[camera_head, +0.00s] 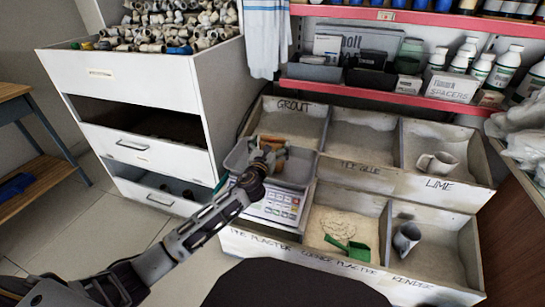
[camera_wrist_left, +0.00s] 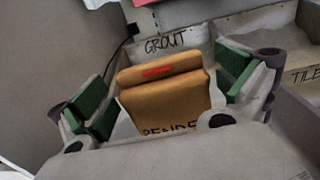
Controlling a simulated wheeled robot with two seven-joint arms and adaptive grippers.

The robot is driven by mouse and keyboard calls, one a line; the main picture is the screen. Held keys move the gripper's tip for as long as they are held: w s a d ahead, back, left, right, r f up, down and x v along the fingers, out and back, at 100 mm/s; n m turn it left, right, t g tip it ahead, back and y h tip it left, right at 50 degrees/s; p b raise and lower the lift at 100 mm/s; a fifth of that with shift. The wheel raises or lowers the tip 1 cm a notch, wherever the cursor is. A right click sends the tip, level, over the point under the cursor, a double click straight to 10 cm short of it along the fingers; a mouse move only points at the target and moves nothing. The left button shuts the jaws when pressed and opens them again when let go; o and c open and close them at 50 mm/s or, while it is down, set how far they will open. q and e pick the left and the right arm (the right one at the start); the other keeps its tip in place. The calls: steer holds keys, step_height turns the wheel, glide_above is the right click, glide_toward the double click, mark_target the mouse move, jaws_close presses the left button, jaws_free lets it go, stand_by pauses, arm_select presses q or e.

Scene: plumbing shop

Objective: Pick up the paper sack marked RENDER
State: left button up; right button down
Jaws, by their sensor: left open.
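The brown paper sack (camera_head: 285,141) with a folded top stands in the grey scale pan (camera_head: 297,169). In the left wrist view the sack (camera_wrist_left: 165,96) faces me, with a red strip near its top. The lettering at its bottom is partly cut off but begins "RENDE". My left gripper (camera_head: 263,164) reaches in over the pan. Its green-padded fingers (camera_wrist_left: 165,88) are spread on either side of the sack, with gaps visible, so it is open and empty. In the head view my gripper hides part of the sack. My right gripper is not in view.
The scale (camera_head: 277,205) sits among open bins of powder marked GROUT, TILE GLUE, LIME and RENDER. A white drawer cabinet (camera_head: 135,85) stands left; a red-edged shelf (camera_head: 385,92) runs behind.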

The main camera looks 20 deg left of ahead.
arm_select(q)
steer(key=shift+w+b, duration=0.35)
steer(key=shift+w, duration=0.8)
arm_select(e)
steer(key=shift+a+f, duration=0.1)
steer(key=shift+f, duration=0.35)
arm_select(q)
steer(key=c, duration=1.7)
steer(key=shift+r, duration=0.15)
steer(key=shift+c, duration=0.8)
steer(key=shift+r, duration=0.1)
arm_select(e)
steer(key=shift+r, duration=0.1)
